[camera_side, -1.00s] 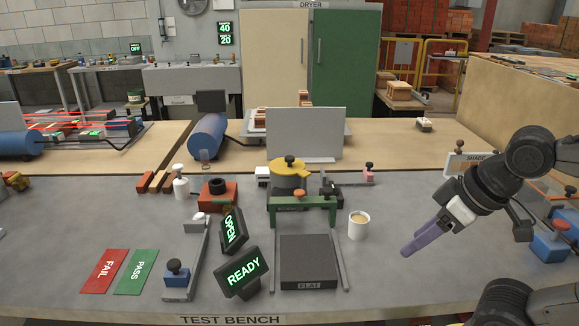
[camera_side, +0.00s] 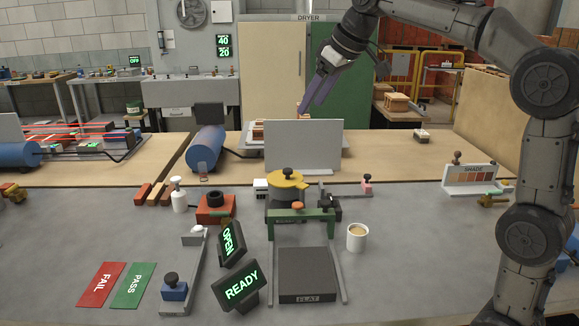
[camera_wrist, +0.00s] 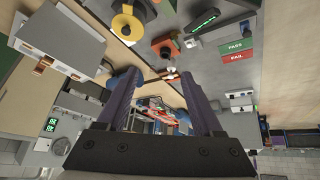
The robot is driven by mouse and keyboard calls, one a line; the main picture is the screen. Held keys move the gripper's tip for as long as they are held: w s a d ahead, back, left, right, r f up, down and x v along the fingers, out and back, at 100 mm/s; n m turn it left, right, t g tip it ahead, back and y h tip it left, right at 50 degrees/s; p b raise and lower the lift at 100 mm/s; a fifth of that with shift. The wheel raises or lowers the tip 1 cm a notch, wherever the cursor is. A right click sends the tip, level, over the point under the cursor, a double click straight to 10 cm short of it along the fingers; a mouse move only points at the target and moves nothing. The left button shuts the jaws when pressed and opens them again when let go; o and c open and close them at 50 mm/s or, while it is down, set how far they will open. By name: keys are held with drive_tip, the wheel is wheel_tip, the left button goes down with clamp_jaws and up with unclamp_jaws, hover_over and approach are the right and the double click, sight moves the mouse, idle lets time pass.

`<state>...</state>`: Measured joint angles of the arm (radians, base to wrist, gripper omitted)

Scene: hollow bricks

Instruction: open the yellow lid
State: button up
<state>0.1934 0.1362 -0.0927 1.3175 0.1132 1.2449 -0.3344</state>
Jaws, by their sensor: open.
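The yellow lid (camera_side: 287,181) with a dark knob on top sits on a grey pot (camera_side: 283,197) behind the green frame on the bench. In the wrist view the yellow lid (camera_wrist: 127,28) shows at the top, left of centre. My gripper (camera_side: 309,106) is raised high above and behind the lid in the side view, clear of it. Its two purple fingers are apart and hold nothing; the wrist view shows the gap between them (camera_wrist: 163,92).
A green frame (camera_side: 300,215) stands in front of the pot. An upright grey panel (camera_side: 304,147) stands behind it. A white cup (camera_side: 357,238) is to the right, and lit OPEN (camera_side: 231,243) and READY (camera_side: 241,287) signs are front left. Bare bench lies right of the cup.

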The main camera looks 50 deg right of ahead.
drive_tip(key=w+d+f, duration=0.5)
drive_tip(key=w+d, duration=0.1)
drive_tip(key=w, duration=0.3)
drive_tip(key=m+g, duration=0.2)
approach(288, 169)
drive_tip(key=x, duration=0.8)
drive_tip(key=shift+a+f, duration=0.1)
drive_tip(key=shift+f, duration=0.05)
clamp_jaws()
idle(0.4)
